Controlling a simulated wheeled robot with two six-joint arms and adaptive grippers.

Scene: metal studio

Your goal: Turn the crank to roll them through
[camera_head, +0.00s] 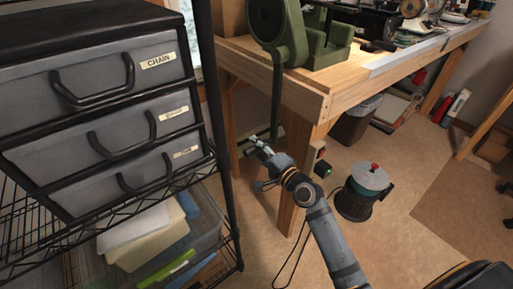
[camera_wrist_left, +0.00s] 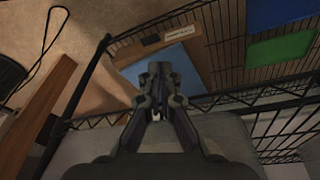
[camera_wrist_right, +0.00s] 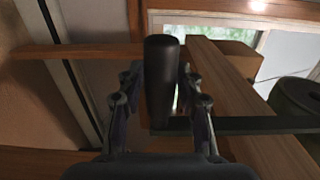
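The green rolling machine (camera_head: 318,42) stands on the corner of the wooden workbench. Its crank arm (camera_head: 276,100) hangs down past the bench's front edge. My right gripper (camera_head: 259,143) is at the crank's low end. In the right wrist view, the black crank handle (camera_wrist_right: 162,75) stands between the two spread fingers of the right gripper (camera_wrist_right: 160,102), with a gap visible on each side. The green crank arm (camera_wrist_right: 255,125) runs off to the right there. My left gripper (camera_wrist_left: 160,80) shows only in its wrist view, with its fingers together and nothing seen between them. What is being rolled cannot be made out.
A black wire shelf (camera_head: 222,150) with grey drawers (camera_head: 105,80) stands close on the left. A bench leg (camera_head: 297,165) is behind my right gripper. A dark canister with a red knob (camera_head: 366,185) stands on the floor to the right. The left wrist view faces the wire rack (camera_wrist_left: 225,50).

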